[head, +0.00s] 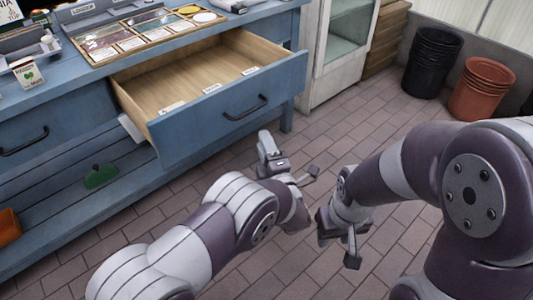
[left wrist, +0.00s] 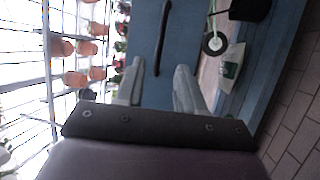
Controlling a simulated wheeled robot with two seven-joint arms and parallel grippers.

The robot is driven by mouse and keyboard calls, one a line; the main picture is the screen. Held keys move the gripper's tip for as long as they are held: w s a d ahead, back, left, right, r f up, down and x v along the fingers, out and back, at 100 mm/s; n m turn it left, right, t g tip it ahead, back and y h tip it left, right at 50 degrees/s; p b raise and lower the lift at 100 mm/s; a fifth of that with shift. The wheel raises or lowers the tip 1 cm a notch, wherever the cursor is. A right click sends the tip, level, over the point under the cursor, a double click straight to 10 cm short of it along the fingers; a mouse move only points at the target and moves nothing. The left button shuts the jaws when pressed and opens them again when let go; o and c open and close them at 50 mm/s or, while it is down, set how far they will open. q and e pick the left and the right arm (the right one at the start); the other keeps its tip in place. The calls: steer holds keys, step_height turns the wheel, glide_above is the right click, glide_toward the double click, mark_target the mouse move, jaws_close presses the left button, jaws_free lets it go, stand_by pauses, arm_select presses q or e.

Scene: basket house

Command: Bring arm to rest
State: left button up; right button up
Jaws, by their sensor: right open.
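My left gripper (head: 289,158) is in front of the pulled-out blue drawer (head: 205,125), over the tiled floor and apart from the drawer front in the head view. Its two fingers stand apart with nothing between them; they also show in the left wrist view (left wrist: 158,85), with a blue front and a dark handle beyond. My right gripper (head: 338,242) hangs over the floor at the centre right, fingers apart and empty. Both arms are bent in front of me.
The open drawer juts from the blue counter (head: 90,50), which bears a tray of cards (head: 140,30). A glass-fronted white cabinet (head: 343,45) stands beyond. Black pots (head: 432,62) and terracotta pots (head: 481,88) stand at the back right. The tiled floor between is clear.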

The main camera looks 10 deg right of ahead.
steer(key=shift+s+f, duration=0.1)
steer(key=shift+s, duration=0.15)
stand_by(0.3)
